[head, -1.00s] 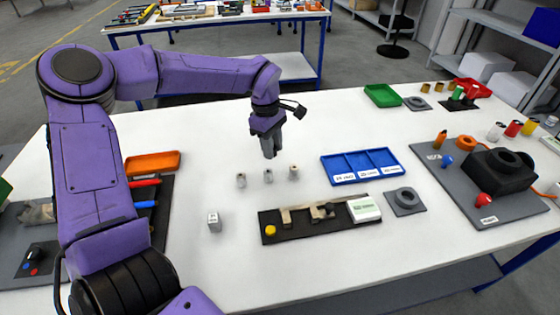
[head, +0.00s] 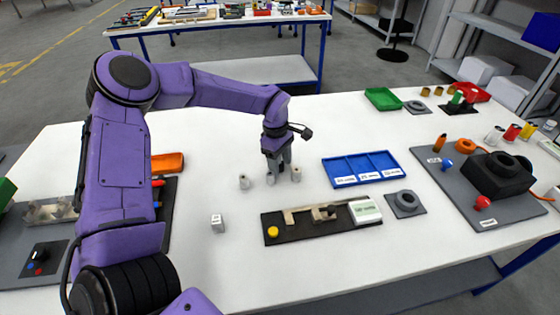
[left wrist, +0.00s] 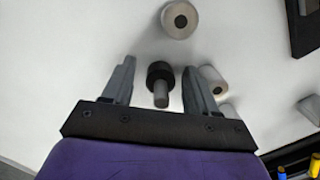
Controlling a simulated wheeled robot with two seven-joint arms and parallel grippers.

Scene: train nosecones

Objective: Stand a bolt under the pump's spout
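Three small grey cylindrical pieces stand in a row on the white table: a left one (head: 244,182), a middle one (head: 270,179) and a right one (head: 296,174). My left gripper (head: 278,172) points down at this row, close to the middle and right pieces. In the left wrist view a bolt with a dark head and grey shank (left wrist: 160,84) shows between the open, spread fingers, apart from both. Pale hollow cylinders (left wrist: 180,19) show nearby; another (left wrist: 213,81) is partly behind a finger. I cannot tell for sure which thing is the pump. My right gripper is out of view.
A black fixture strip (head: 295,231) with a yellow button lies in front of the row. A blue divided tray (head: 363,168) and a grey ring plate (head: 404,204) are to its right. A black ringed block (head: 496,176) stands far right. A small white block (head: 218,223) stands front left.

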